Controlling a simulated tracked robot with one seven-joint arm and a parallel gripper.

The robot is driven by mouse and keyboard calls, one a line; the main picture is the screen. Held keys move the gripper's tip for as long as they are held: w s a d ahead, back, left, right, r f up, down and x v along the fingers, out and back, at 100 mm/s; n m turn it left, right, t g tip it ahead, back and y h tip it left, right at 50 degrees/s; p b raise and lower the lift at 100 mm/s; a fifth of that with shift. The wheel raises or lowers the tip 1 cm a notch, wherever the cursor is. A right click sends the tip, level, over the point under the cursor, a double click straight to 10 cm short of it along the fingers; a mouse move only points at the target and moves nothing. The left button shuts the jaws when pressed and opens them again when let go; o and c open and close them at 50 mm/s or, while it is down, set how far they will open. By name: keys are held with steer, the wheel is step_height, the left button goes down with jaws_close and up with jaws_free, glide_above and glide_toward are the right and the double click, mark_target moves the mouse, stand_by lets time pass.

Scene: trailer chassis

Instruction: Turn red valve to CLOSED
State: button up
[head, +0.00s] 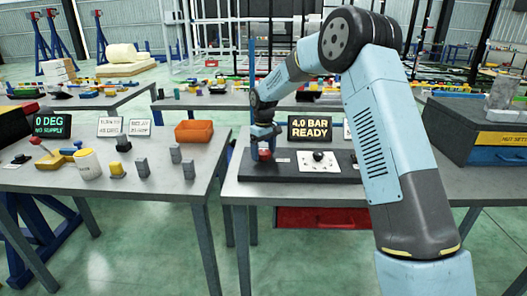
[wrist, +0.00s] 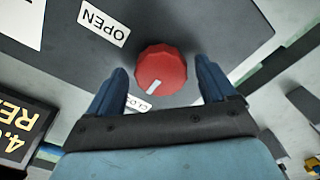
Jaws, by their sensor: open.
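The red valve (wrist: 162,68) is a faceted round knob on a dark panel in the wrist view. Its white pointer mark points down and left, toward the partly hidden label reading "CLO…" (wrist: 137,103). The "OPEN" label (wrist: 103,22) lies up and left of the knob. My gripper (wrist: 161,76) is open, with one blue finger on each side of the knob and visible gaps between. In the head view the red valve (head: 264,155) sits at the panel's left end, under my downward-pointing gripper (head: 264,143).
A "4.0 BAR READY" display (head: 310,128) stands close behind the panel. A white plate with a black knob (head: 319,160) lies right of the valve. A left table holds an orange bin (head: 194,131) and grey blocks. A grey case (head: 480,125) stands at right.

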mark_target(264, 152)
step_height(264, 152, up, 14)
steer(key=shift+f, duration=0.15)
stand_by(0.6)
steer(key=s+d+r+m+t, duration=0.1)
steer(key=s+d+r+m, duration=0.1)
steer(key=s+d+r, duration=0.75)
steer(key=s+d+r+m+t, duration=0.2)
steer(key=s+d+r, duration=0.3)
steer(key=s, duration=0.7)
steer(key=s+d+f+m+t, duration=0.1)
steer(key=s+d+f, duration=0.1)
steer(key=s, duration=0.6)
steer(key=s+d+f+m, duration=0.2)
steer(key=s+d, duration=0.2)
steer(key=s, duration=0.4)
steer(key=s+d+f+m+t, duration=0.1)
steer(key=s+d+f, duration=0.1)
steer(key=s, duration=0.6)
steer(key=shift+d+m+t, duration=0.3)
steer(key=shift+d+m, duration=0.1)
steer(key=shift+d, duration=0.45)
steer(key=shift+f, duration=0.1)
steer(key=shift+c, duration=0.2)
